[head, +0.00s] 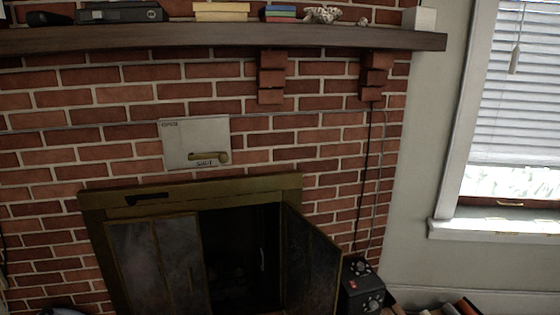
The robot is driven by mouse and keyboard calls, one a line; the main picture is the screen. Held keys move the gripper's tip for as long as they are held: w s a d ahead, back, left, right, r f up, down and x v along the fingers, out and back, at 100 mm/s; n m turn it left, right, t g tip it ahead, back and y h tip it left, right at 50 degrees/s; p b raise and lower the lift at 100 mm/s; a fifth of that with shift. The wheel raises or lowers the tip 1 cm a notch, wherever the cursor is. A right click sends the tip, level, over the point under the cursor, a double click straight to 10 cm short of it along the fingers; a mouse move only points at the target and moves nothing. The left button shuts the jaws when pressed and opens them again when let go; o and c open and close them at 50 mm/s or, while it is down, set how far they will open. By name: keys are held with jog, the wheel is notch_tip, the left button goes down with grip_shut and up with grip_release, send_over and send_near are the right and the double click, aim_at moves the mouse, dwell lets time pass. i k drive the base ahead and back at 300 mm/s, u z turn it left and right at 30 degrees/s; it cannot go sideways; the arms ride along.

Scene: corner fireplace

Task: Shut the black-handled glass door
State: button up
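A brass-coloured fireplace frame (240,185) with dark glass doors is set in the brick wall at the bottom of the head view. The left glass door (150,262) lies roughly flush with the frame and looks shut. The right glass door (311,265) stands swung outward, leaving a dark opening (238,235) between the two. I cannot make out a black handle on either door; a small black fitting (148,199) is on the frame's upper left. The lower edges of the doors are cut off. My gripper is not in view.
A black box-shaped device (361,288) with cables stands close to the right of the open door. Several items lie on the floor at lower right. A wooden mantel (220,36) holding objects runs above, and a metal plate (195,143) is on the bricks.

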aim_at(314, 278)
jog(key=u, duration=0.2)
jog(key=i, duration=0.4)
jog(key=u, duration=4.45)
jog(key=i, duration=0.1)
jog(key=z, duration=3)
jog(key=i, duration=0.35)
jog(key=z, duration=0.05)
